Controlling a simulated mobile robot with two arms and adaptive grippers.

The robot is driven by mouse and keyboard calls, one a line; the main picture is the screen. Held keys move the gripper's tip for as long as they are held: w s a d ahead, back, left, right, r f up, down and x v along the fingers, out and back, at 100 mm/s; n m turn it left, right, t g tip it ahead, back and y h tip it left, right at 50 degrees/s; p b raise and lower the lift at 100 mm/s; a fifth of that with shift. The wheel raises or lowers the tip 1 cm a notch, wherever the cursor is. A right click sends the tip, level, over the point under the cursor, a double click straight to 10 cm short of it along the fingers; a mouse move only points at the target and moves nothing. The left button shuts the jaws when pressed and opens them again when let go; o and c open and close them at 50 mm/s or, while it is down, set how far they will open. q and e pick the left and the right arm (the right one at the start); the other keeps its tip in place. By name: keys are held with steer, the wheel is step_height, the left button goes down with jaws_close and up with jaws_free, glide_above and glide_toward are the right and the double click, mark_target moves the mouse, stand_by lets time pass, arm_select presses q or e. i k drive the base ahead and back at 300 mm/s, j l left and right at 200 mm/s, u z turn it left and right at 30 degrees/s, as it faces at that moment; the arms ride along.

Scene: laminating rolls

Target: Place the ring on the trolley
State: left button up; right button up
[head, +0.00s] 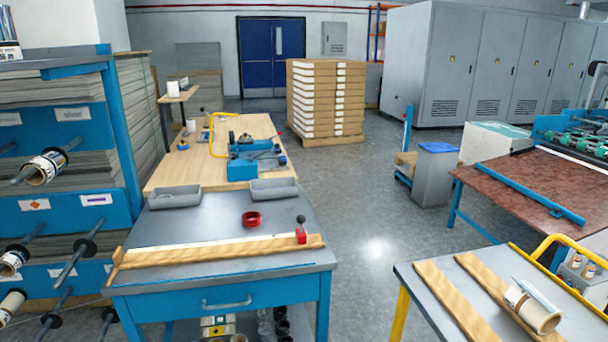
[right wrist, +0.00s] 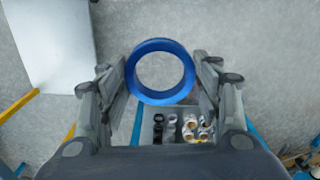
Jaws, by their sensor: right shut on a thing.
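My right gripper (right wrist: 160,77) shows in the right wrist view, its fingers closed on a blue ring (right wrist: 160,101). The ring is held at the fingertips with its round opening facing the camera, and the grey floor shows through it. The trolley (head: 404,274) stands at the lower right of the head view. It has a grey top, a yellow handle and yellow legs. Two wooden strips (head: 453,300) lie on its top, and a roll (head: 540,317) rests across one of them. Neither gripper shows in the head view; my left gripper is out of sight.
A blue workbench (head: 200,225) carries two grey trays, a red ring (head: 251,219) and a wooden bar with a red-based knob. A shelf rack with rolls stands at left. A grey bin (head: 436,178) stands between bench and brown table. Open floor lies between bench and trolley.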

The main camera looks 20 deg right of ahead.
mark_target(554, 300)
steer(key=k+l, duration=0.2)
steer(key=l, duration=0.25)
steer(key=k+l+u, duration=0.1)
steer(key=k+l, duration=0.15)
steer(key=l, duration=0.2)
steer(key=k+l, duration=0.2)
steer(key=l, duration=0.2)
steer(key=k+l, duration=0.25)
steer(key=l, duration=0.15)
steer(key=k+l+u, duration=0.1)
steer(key=k+l, duration=0.15)
steer(key=l, duration=0.2)
